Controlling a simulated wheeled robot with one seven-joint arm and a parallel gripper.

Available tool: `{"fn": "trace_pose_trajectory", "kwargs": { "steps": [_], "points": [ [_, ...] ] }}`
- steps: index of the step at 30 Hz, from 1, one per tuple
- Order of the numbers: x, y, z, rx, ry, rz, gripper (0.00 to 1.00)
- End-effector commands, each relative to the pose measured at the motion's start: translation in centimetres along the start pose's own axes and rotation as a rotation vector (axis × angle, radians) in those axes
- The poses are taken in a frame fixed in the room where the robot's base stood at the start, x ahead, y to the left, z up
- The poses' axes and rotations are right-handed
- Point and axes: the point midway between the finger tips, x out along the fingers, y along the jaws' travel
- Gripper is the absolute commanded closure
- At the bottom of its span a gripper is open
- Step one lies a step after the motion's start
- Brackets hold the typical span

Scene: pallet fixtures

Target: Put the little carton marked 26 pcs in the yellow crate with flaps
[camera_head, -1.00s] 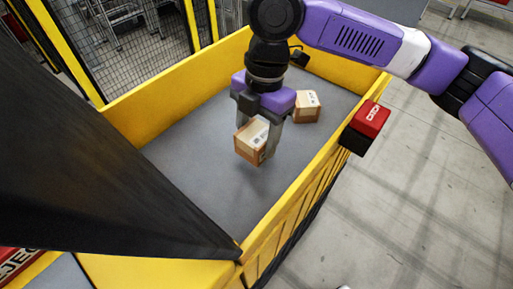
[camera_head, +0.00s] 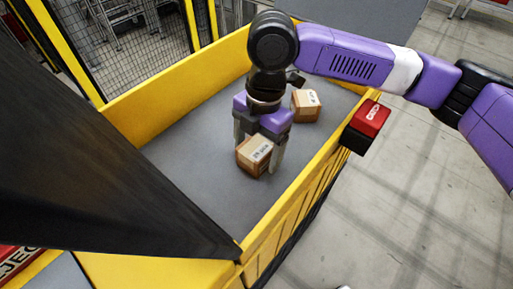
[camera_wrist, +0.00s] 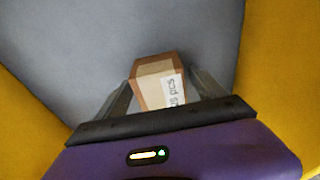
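The little carton (camera_head: 254,157) is a brown cardboard box with a white label on top. It is inside the yellow crate (camera_head: 170,93), low over or on its grey floor; contact is hard to tell. My gripper (camera_head: 259,145) points down over the carton, with a finger on either side. In the wrist view the carton (camera_wrist: 157,85) sits tilted between the spread fingers of my gripper (camera_wrist: 160,82), with a gap beside the right finger. The label shows "pcs", its number partly unreadable. The gripper looks open.
Another brown carton (camera_head: 306,106) with a white label stands on the crate floor behind my gripper. A red and black box (camera_head: 366,127) is on the crate's right rim. The crate floor at left and front is clear. A mesh fence (camera_head: 130,45) stands behind.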

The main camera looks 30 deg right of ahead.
Motion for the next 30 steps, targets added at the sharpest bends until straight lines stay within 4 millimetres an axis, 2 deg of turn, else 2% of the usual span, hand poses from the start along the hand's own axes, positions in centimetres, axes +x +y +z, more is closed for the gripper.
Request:
{"fn": "trace_pose_trajectory", "kwargs": {
  "steps": [8,12,17,24,30],
  "points": [
    [-0.1,0.0,0.0,0.0,0.0,0.0,0.2],
    [-0.9,0.1,-0.1,0.0,-0.001,0.002,0.2],
    [-3.5,0.1,-0.1,-0.001,-0.001,0.003,0.2],
    [-8.5,0.1,-0.1,-0.001,0.0,0.002,0.2],
    [-11.3,0.1,-0.1,0.0,0.0,0.002,0.2]
  ]
}}
